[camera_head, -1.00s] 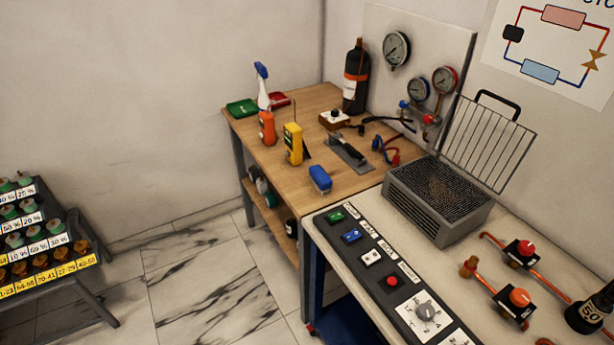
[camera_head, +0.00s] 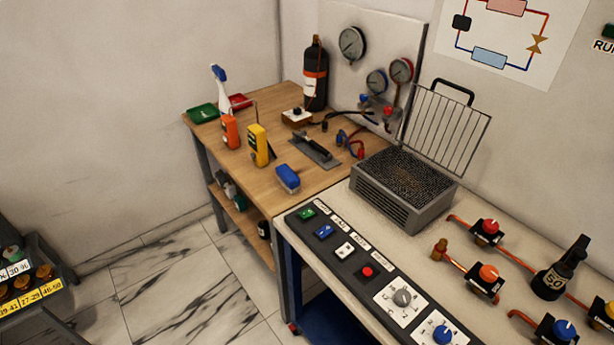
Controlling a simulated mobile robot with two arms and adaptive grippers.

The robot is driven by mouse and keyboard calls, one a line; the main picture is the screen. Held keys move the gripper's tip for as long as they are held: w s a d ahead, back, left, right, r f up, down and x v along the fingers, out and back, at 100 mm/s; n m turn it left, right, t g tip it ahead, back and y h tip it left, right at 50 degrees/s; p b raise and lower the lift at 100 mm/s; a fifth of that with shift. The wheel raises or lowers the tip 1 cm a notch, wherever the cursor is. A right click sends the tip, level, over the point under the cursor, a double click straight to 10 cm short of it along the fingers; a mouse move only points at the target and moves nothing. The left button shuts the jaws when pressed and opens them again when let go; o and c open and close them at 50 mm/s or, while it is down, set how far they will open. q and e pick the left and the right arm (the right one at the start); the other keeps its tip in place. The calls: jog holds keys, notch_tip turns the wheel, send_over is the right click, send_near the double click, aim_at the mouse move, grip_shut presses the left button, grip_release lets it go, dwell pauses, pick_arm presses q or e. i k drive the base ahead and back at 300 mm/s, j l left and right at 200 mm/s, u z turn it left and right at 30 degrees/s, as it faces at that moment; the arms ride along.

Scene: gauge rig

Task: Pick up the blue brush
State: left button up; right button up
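The blue brush (camera_head: 288,177) lies on the wooden table (camera_head: 232,160), near its front edge and close to the seam with the pale bench. It has a blue body with a paler strip along its lower edge. Nothing covers it. Neither of my grippers shows in the head view.
A metal box with a raised wire grille (camera_head: 403,190) and a control panel (camera_head: 345,250) occupy the pale bench. Marble floor (camera_head: 185,290) is open in front.

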aim_at(290, 182)
jog(key=i+j+z, duration=0.25)
jog(key=i+z, duration=0.15)
jog(key=i+j+z, duration=0.3)
jog(key=z, duration=0.15)
jog(key=i+j+z, duration=0.4)
jog(key=k+j, duration=0.1)
